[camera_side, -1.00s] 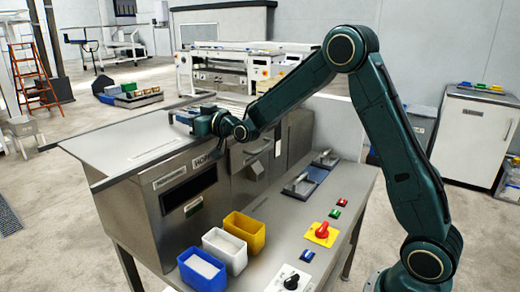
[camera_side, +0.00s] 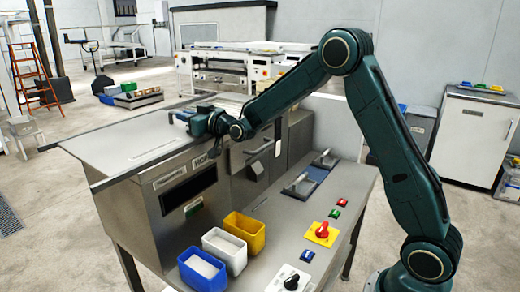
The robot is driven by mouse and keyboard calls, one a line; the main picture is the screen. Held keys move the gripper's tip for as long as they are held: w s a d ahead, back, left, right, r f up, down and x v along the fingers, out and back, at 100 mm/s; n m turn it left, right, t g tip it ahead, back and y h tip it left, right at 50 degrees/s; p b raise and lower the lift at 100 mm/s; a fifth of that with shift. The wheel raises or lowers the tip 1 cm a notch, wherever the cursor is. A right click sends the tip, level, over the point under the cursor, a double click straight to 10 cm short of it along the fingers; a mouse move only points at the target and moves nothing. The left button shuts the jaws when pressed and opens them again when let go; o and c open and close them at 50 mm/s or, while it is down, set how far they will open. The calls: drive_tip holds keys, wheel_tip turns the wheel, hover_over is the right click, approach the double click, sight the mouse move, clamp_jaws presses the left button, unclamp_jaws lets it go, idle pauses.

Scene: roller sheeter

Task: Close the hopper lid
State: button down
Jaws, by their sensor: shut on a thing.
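The hopper (camera_side: 188,192) is a grey steel box with a "HOP" label, partly covered by my arm, on the left of the machine. A flat grey metal panel (camera_side: 115,143), which looks like the hopper lid, lies level at its top and reaches out to the left. My gripper (camera_side: 184,118) is at the panel's far right edge, low against it. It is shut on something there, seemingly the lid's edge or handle. The exact grip is hidden by the gripper body.
Blue (camera_side: 203,270), white (camera_side: 225,250) and yellow (camera_side: 245,232) bins stand on the front bench. A red knob on a yellow plate (camera_side: 321,232), small buttons and a black dial (camera_side: 291,281) are at the right. Grey housings (camera_side: 298,140) stand right of the gripper.

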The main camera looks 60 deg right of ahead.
drive_tip(key=shift+d, duration=0.15)
drive_tip(key=d, duration=2.9)
drive_tip(key=shift+s+d, duration=0.1)
drive_tip(key=shift+d, duration=0.05)
drive_tip(key=shift+d+r, duration=0.1)
drive_tip(key=c, duration=1.6)
unclamp_jaws()
drive_tip(key=shift+d, duration=0.1)
drive_tip(key=shift+c, duration=0.2)
drive_tip(key=shift+o, duration=0.9)
drive_tip(key=shift+a, duration=0.2)
